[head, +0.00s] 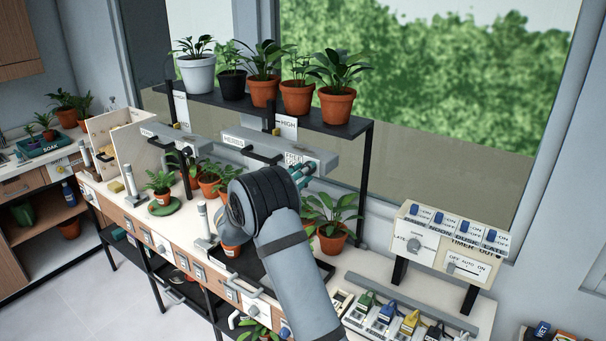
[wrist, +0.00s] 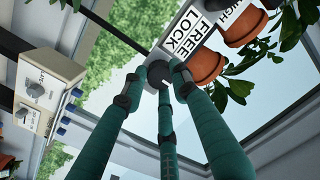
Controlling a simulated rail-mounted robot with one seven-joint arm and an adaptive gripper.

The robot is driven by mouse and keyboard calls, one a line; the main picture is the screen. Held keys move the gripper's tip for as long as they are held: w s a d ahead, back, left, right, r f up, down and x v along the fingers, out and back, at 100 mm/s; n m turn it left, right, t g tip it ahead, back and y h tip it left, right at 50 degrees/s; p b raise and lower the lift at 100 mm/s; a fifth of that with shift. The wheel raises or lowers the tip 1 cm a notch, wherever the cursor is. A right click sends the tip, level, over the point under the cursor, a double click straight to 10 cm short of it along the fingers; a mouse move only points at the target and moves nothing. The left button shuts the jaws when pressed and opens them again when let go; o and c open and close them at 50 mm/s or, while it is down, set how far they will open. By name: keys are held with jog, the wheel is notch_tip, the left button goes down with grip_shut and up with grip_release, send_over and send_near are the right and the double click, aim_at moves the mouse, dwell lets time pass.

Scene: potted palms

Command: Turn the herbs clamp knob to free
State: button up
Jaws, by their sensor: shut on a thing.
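The herbs clamp knob (wrist: 158,74) is dark and round, with a small pale mark, at the end of the grey lamp housing. Beside it is a white plate reading FREE and LOCK (wrist: 190,38); which word the mark points to I cannot tell. My gripper (head: 309,170) has its teal fingers shut around the knob. In the head view the grey housing (head: 236,136), labelled HERBS, hangs below the black shelf, and the fingers hide the knob at its right end.
Potted plants (head: 263,91) stand on the black shelf (head: 210,98) above, and more stand on the bench below. A switch box (head: 455,238) stands at the right, also seen in the wrist view (wrist: 45,85). A window is behind.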

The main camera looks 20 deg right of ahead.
dwell(0.4)
jog(key=o, duration=1.1)
jog(key=shift+o, duration=0.2)
jog(key=v, duration=1.2)
jog(key=shift+d, duration=0.1)
jog(key=x, duration=1.2)
